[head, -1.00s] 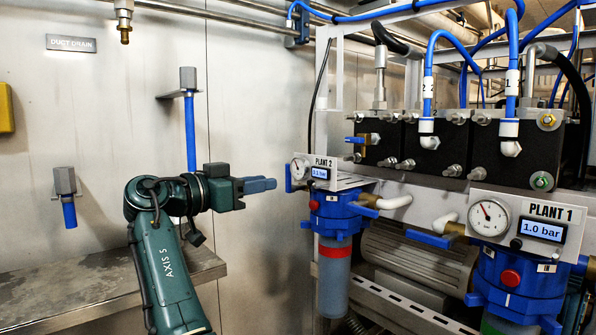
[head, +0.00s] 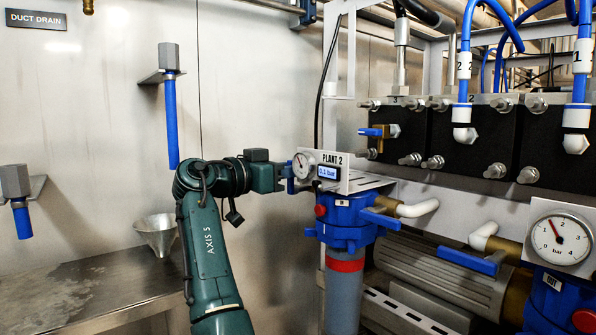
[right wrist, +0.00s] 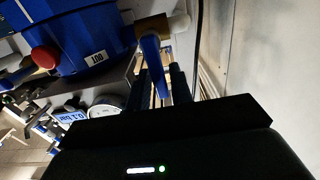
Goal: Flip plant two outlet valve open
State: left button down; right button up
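The plant two unit, with its gauge panel (head: 329,171) reading 0.1 bar and its blue filter head (head: 345,215), stands mid-picture in the head view. A blue valve lever (head: 290,178) shows at its left side. In the right wrist view a blue lever (right wrist: 152,62) on a brass valve is beside the blue housing marked OUT (right wrist: 98,58). My right gripper (head: 282,174) is at this lever, its tips partly hidden. In the right wrist view the fingers (right wrist: 163,88) are apart, with the lever in front of or between them; contact is unclear. My left gripper is not in view.
Plant two's other blue lever (head: 380,218) is on its right, by a white elbow pipe. The plant one gauge (head: 560,238) is at the right edge. A steel shelf (head: 90,290) with a funnel (head: 156,235) is at left. Black blocks with hoses are above.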

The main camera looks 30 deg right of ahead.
jog(key=shift+d, duration=0.85)
jog(key=shift+c, duration=0.5)
grip_shut()
